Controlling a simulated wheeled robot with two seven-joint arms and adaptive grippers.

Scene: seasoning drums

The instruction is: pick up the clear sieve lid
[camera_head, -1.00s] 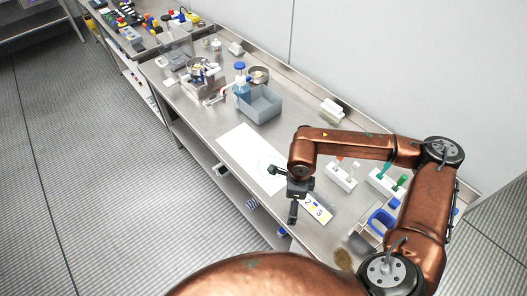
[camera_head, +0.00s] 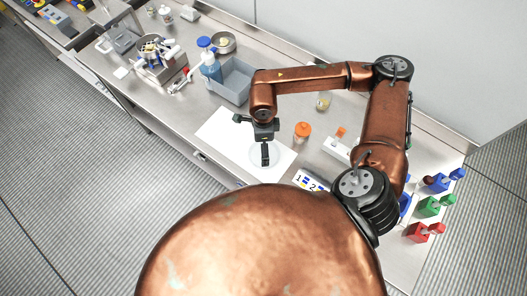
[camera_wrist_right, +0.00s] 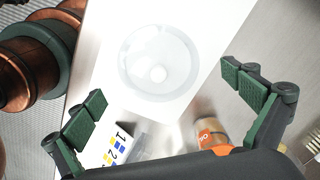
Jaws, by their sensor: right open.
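The clear sieve lid (camera_wrist_right: 158,62) is a round, see-through disc with a pale spot near its middle. It lies flat on a white sheet (camera_wrist_right: 205,20), seen whole in the right wrist view. In the head view the lid (camera_head: 256,162) is faint on the sheet (camera_head: 218,128) and partly hidden by my right gripper. My right gripper (camera_wrist_right: 165,88) is open and empty, its green-padded fingers wide apart. It hangs over the lid in the head view (camera_head: 265,158), apparently not touching it. My left gripper is out of view.
A jar with an orange lid (camera_head: 302,133) and a numbered card (camera_head: 309,182) sit near the sheet. A grey bin (camera_head: 230,82) and blue bottle (camera_head: 209,66) stand behind it. Red (camera_head: 418,232), green and blue items stand at the right edge.

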